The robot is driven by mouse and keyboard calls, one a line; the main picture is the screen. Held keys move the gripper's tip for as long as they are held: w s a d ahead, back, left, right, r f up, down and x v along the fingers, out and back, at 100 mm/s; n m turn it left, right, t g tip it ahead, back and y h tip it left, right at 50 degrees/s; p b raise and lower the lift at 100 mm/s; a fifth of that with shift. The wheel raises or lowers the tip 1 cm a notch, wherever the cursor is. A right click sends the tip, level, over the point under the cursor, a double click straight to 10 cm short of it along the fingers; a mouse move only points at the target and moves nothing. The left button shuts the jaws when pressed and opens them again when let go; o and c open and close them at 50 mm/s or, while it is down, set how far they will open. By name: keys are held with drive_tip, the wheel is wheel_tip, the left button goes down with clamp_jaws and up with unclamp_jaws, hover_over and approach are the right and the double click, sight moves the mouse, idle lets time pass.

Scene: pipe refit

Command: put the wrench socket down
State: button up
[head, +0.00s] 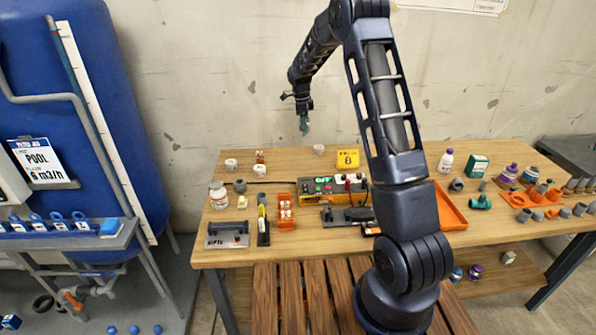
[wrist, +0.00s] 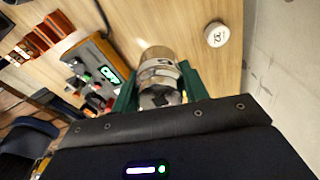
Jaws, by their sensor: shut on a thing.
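My gripper (head: 304,124) hangs in the air above the back part of the wooden workbench (head: 335,217). In the wrist view its green fingers (wrist: 158,92) are shut on the wrench socket (wrist: 158,65), a shiny metal cylinder seen end-on between them. The bench top shows beyond the socket. In the head view the socket is too small to make out at the fingertips.
A control box (head: 335,188) with a green display stands mid-bench, beside a yellow block marked B (head: 347,159). White round caps (head: 231,164) lie along the back edge; one marked 32 (wrist: 216,34) is near the socket in the wrist view. Pipe fittings (head: 520,198) crowd the right.

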sight(299, 169)
drive_tip(key=shift+s+a, duration=0.2)
drive_tip(key=shift+a, duration=0.4)
drive_tip(key=shift+s+a, duration=0.2)
drive_tip(key=shift+a, duration=0.4)
drive_tip(key=f, duration=2)
drive_tip(key=shift+a, duration=0.2)
drive_tip(key=shift+f, duration=0.1)
drive_tip(key=o, duration=1.2)
drive_tip(key=shift+c, duration=0.2)
wheel_tip(299, 169, up, 12)
drive_tip(key=a, duration=0.1)
drive_tip(key=shift+a, duration=0.2)
